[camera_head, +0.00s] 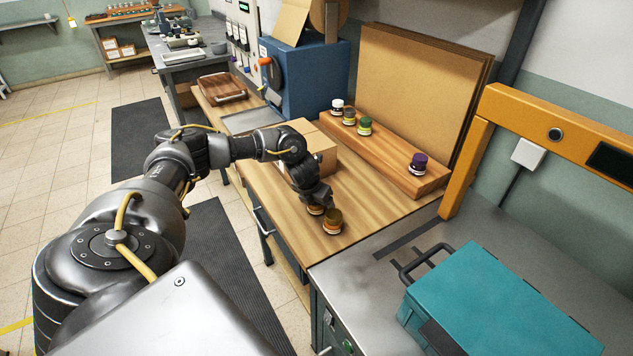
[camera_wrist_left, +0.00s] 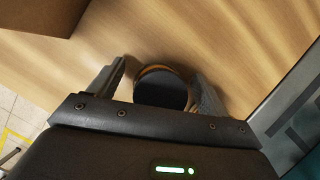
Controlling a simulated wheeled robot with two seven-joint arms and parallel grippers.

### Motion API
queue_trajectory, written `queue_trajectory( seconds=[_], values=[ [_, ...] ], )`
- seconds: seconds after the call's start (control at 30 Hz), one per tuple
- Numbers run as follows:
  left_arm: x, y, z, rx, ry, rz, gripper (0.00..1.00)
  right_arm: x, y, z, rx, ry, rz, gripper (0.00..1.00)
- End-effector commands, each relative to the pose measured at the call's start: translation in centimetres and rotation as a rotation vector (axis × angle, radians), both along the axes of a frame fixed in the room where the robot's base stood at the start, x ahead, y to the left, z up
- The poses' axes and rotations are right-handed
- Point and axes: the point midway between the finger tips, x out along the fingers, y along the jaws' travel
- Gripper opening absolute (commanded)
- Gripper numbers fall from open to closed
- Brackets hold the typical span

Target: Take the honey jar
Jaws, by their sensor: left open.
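No label is readable, so I cannot tell for sure which is the honey jar. In the left wrist view, my left gripper (camera_wrist_left: 162,88) is open, pointing down, with a finger on each side of one round jar top (camera_wrist_left: 162,90), dark with a brown-gold rim. Contact is not clear. My right gripper is out of view.
A wooden riser (camera_head: 390,150) at the back holds a white-lidded jar (camera_head: 337,106), brown-lidded jar (camera_head: 349,117), green-lidded jar (camera_head: 365,126) and purple-lidded jar (camera_head: 417,164). A cardboard box (camera_head: 322,150) stands behind my gripper. A teal case (camera_head: 495,305) lies on the steel bench, right.

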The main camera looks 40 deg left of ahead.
Motion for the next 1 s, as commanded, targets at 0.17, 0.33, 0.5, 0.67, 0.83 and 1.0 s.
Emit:
queue_trajectory(
  seconds=[0.17,0.33,0.5,0.67,0.83,1.0],
  values=[
    [0.0,0.0,0.0,0.0,0.0,0.0,0.62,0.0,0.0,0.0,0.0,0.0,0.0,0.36],
    [0.0,0.0,0.0,0.0,0.0,0.0,0.4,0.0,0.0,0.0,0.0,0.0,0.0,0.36],
    [0.0,0.0,0.1,0.0,-0.001,0.0,0.22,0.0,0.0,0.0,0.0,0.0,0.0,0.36],
    [0.0,0.0,0.1,0.0,-0.001,0.0,0.22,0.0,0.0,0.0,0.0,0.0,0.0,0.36],
    [0.0,0.0,0.5,-0.001,-0.001,0.0,0.22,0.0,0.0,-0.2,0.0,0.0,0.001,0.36],
    [0.2,0.0,2.4,0.0,-0.006,-0.002,0.22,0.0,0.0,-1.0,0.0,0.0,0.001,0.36]
  ],
)
